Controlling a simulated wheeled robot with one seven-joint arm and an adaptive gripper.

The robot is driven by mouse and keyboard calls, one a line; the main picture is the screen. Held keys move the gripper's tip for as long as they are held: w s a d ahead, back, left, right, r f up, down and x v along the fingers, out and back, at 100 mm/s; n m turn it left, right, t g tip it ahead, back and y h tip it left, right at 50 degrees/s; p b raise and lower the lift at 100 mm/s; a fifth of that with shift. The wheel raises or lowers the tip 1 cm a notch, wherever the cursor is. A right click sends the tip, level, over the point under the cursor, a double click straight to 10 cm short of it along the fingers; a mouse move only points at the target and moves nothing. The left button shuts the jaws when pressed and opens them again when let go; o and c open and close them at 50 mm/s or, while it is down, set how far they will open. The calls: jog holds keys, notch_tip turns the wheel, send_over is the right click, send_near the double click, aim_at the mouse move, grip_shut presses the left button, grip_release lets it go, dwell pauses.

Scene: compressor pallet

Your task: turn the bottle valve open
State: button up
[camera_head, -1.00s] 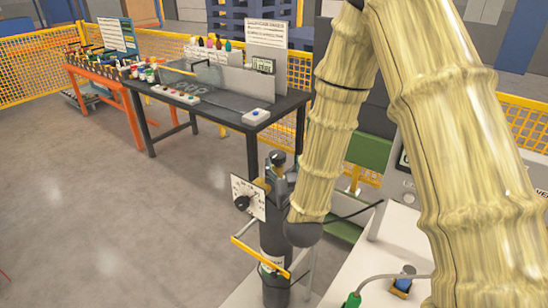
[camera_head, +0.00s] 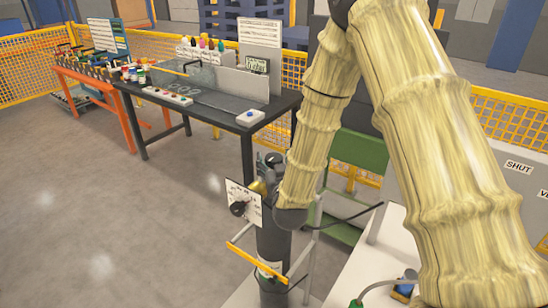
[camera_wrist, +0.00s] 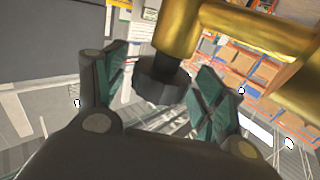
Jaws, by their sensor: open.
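The dark gas bottle (camera_head: 273,245) stands upright in the head view, behind a yellow bar. Its brass valve (camera_head: 258,187) is at the top, beside a white dial plate (camera_head: 236,196) with a black knob (camera_head: 238,209). My gripper (camera_wrist: 164,72) is open in the wrist view, with teal pads on both fingers. A dark round handwheel (camera_wrist: 160,82) on the brass valve body (camera_wrist: 186,38) sits between the fingers, with a visible gap to the right one. Contact on the left side is unclear. In the head view my arm partly hides the gripper and valve top.
A white-topped surface (camera_head: 345,283) with a green-ended hose lies right of the bottle. A grey panel with a SHUT label (camera_head: 518,167) is at the far right. A black workbench (camera_head: 205,112) and an orange bench (camera_head: 92,78) stand behind. Floor at left is clear.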

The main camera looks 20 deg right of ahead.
jog(key=shift+w, duration=0.35)
jog(key=shift+c, duration=0.4)
jog(key=c, duration=1)
jog(key=shift+o, duration=0.2)
